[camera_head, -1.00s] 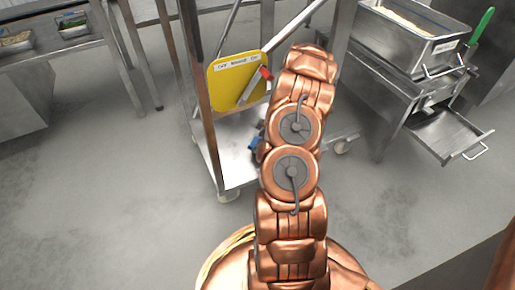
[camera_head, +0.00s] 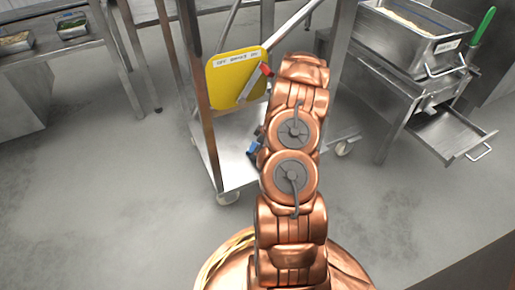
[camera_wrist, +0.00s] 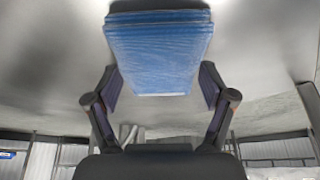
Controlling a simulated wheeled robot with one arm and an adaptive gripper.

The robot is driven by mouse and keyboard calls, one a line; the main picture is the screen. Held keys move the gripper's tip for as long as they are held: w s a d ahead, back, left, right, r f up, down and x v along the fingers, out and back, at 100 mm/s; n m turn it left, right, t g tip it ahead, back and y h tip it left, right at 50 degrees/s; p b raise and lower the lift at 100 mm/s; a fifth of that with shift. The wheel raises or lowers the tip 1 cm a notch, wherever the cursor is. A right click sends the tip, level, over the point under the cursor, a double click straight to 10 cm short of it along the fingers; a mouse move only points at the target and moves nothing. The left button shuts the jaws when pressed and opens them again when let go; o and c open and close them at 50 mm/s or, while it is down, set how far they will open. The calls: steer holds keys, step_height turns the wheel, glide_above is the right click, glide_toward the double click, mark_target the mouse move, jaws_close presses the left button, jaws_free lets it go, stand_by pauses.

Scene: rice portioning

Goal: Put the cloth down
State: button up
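In the wrist view, the folded blue cloth (camera_wrist: 158,55) lies between the two fingertips of my gripper (camera_wrist: 160,78). The dark fingers are spread wide, and their pads appear to meet the cloth's left and right sides. In the head view, a small blue patch (camera_head: 252,147), apparently the cloth, shows at the left side of my arm with dark gripper parts beside it. My arm hides most of the gripper there. The patch is in front of the trolley's lower shelf (camera_head: 234,170); I cannot tell its height above it.
A yellow board (camera_head: 232,85) with a label stands on the trolley. A steel counter (camera_head: 60,55) holds small trays at the left. At the right, a steel pan (camera_head: 418,40) sits above an open drawer (camera_head: 450,130). The grey floor (camera_head: 100,200) at the left is clear.

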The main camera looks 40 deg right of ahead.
steer(key=shift+o, duration=0.9)
steer(key=shift+s+r+p, duration=0.1)
steer(key=shift+r+p, duration=0.25)
steer(key=shift+r, duration=0.15)
steer(key=p+v, duration=0.3)
steer(key=v, duration=0.8)
steer(key=shift+p, duration=0.3)
steer(key=shift+r, duration=0.1)
